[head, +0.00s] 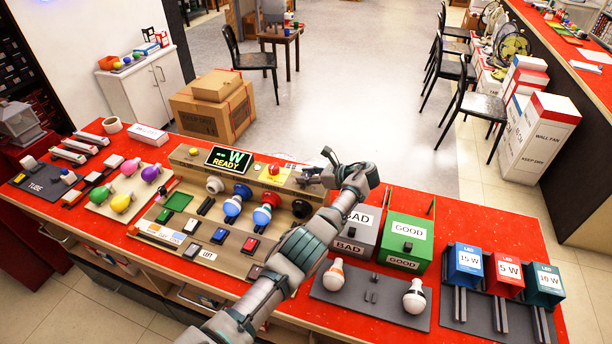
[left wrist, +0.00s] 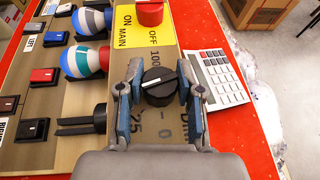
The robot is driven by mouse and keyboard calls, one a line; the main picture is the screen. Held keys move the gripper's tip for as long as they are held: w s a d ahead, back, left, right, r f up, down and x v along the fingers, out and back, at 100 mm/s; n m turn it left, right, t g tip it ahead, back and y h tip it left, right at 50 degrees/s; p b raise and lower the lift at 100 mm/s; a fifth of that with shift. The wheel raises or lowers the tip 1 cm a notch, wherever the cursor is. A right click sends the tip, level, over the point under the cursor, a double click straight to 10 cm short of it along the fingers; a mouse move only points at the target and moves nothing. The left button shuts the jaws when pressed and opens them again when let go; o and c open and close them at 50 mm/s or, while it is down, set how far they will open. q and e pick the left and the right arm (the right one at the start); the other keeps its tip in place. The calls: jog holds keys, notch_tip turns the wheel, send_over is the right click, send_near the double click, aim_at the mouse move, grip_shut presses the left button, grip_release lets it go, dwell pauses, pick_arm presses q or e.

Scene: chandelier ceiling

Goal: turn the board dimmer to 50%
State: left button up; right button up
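The board (head: 185,235) is a tan panel on the red table. Its dimmer knob (left wrist: 159,87) is black and round, with a white line lying nearly crosswise and slightly tilted in the left wrist view. My left gripper (head: 319,172) reaches over the board's far right corner. In the left wrist view its fingers (left wrist: 160,92) stand close on both sides of the knob and look pressed to it. My right gripper is out of view.
A red main switch (left wrist: 149,12) on a yellow plate is just beyond the knob. A calculator (left wrist: 218,78) lies to its right. Striped bulbs (head: 233,207) stand on the board. The display (head: 229,158) reads "W READY". A grey BAD box (head: 355,232) and green GOOD box (head: 407,240) are nearby.

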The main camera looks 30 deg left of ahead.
aim_at(307, 173)
pick_arm(q)
jog(key=o, duration=0.3)
jog(key=shift+w+d+f, duration=0.1)
jog(key=shift+f, duration=0.1)
notch_tip(307, 173, up, 10)
jog(key=shift+w+r, duration=0.1)
jog(key=shift+w, duration=0.05)
